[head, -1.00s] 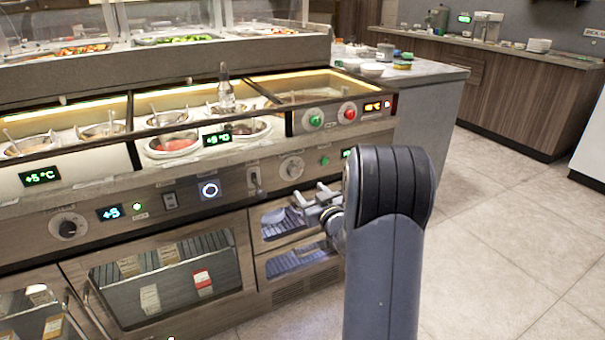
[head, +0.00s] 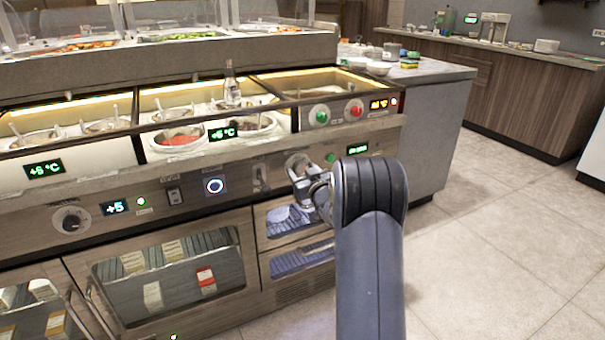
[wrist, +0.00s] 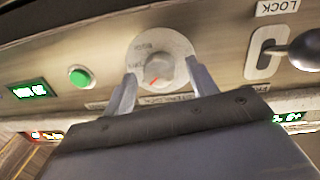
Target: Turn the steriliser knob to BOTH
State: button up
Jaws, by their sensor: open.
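The steriliser knob (wrist: 160,70) is a grey round knob on a pale dial plate (wrist: 143,41). A red mark on it points to the lower left in the wrist view. The small lettering around it is upside down and hard to read. My gripper (wrist: 161,73) is open, with one finger on each side of the knob; I cannot tell whether they touch it. In the head view my gripper (head: 304,186) is at the front panel and partly covers the knob (head: 296,159).
A green button (wrist: 80,77) is on one side of the knob and a lock lever (wrist: 303,50) on the other. Blue-lit drawers (head: 290,215) lie below the panel. The floor on the right is clear.

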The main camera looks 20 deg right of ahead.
jog(key=shift+c, duration=0.5)
jog(key=c, duration=0.9)
jog(key=shift+o, duration=0.2)
jog(key=shift+r+m+p, duration=0.1)
jog(key=shift+m+p, duration=0.2)
jog(key=shift+p, duration=0.15)
jog(key=m+p, duration=0.1)
jog(key=p, duration=0.1)
jog(key=m+p, duration=0.2)
jog(key=shift+r+m, duration=0.2)
jog(key=shift+m, duration=0.1)
jog(key=m+p, duration=0.4)
jog(key=m, duration=0.1)
jog(key=m+p, duration=0.4)
jog(key=m, duration=0.1)
jog(key=shift+w+d+f+g+y, duration=0.1)
jog(key=shift+g+y, duration=0.2)
jog(key=shift+y, duration=0.1)
jog(key=m+p, duration=0.2)
jog(key=m, duration=0.2)
jog(key=shift+f+m, duration=0.1)
jog(key=shift+m, duration=0.3)
